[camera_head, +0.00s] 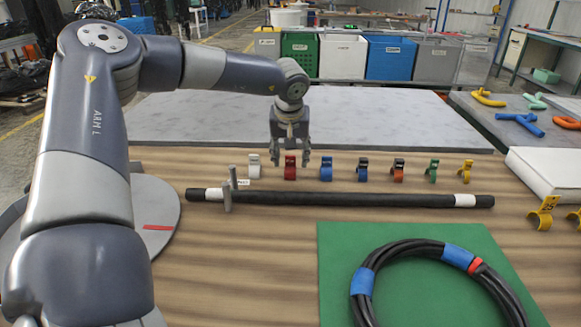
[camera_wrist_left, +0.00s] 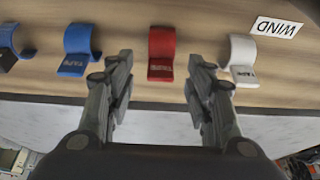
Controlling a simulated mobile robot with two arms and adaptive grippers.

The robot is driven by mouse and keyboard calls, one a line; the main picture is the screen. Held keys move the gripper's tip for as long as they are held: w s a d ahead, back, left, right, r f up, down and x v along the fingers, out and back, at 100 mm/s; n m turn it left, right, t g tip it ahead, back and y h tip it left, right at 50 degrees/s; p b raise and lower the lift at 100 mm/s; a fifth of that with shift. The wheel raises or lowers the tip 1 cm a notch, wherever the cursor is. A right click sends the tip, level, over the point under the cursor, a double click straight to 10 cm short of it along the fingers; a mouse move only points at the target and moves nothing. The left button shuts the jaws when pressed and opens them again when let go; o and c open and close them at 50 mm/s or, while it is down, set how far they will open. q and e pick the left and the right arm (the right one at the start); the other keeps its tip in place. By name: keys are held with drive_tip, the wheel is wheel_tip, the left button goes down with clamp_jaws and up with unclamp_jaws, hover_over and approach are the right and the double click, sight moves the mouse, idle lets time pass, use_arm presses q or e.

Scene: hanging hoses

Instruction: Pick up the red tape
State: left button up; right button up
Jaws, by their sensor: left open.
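The red tape (camera_head: 290,168) is a small upright roll in the row of coloured tapes on the wooden table, between the white tape (camera_head: 253,167) and a blue tape (camera_head: 326,169). My left gripper (camera_head: 290,158) points down at the red tape, with its fingers open and empty. In the left wrist view the red tape (camera_wrist_left: 161,52) lies ahead of and between the two open fingertips (camera_wrist_left: 160,68), with no visible contact. The white tape (camera_wrist_left: 242,57) is to its right and the blue tape (camera_wrist_left: 80,48) to its left there. My right gripper is not in view.
A black hose (camera_head: 350,199) lies in front of the tapes, with an upright grey clamp (camera_head: 228,190) at its left end. A coiled black hose (camera_head: 440,248) rests on a green mat (camera_head: 340,235). More tapes stand to the right. A grey slab (camera_head: 390,120) lies behind the row.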

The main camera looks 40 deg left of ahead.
use_arm(q)
drive_tip(key=shift+w+a+f, duration=0.2)
drive_tip(key=shift+f, duration=0.4)
drive_tip(key=c, duration=0.8)
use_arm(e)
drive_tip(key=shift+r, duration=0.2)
use_arm(q)
drive_tip(key=shift+r, duration=0.2)
drive_tip(key=shift+r, duration=0.25)
drive_tip(key=r, duration=0.3)
drive_tip(key=shift+d, duration=0.2)
drive_tip(key=s+d+r, duration=0.1)
drive_tip(key=s+d, duration=0.7)
drive_tip(key=d, duration=0.5)
drive_tip(key=shift+d+b, duration=0.3)
drive_tip(key=shift+b, duration=0.05)
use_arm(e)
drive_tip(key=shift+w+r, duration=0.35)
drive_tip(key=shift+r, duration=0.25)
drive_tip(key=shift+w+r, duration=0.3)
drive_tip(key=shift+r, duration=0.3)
use_arm(q)
drive_tip(key=shift+r, duration=0.1)
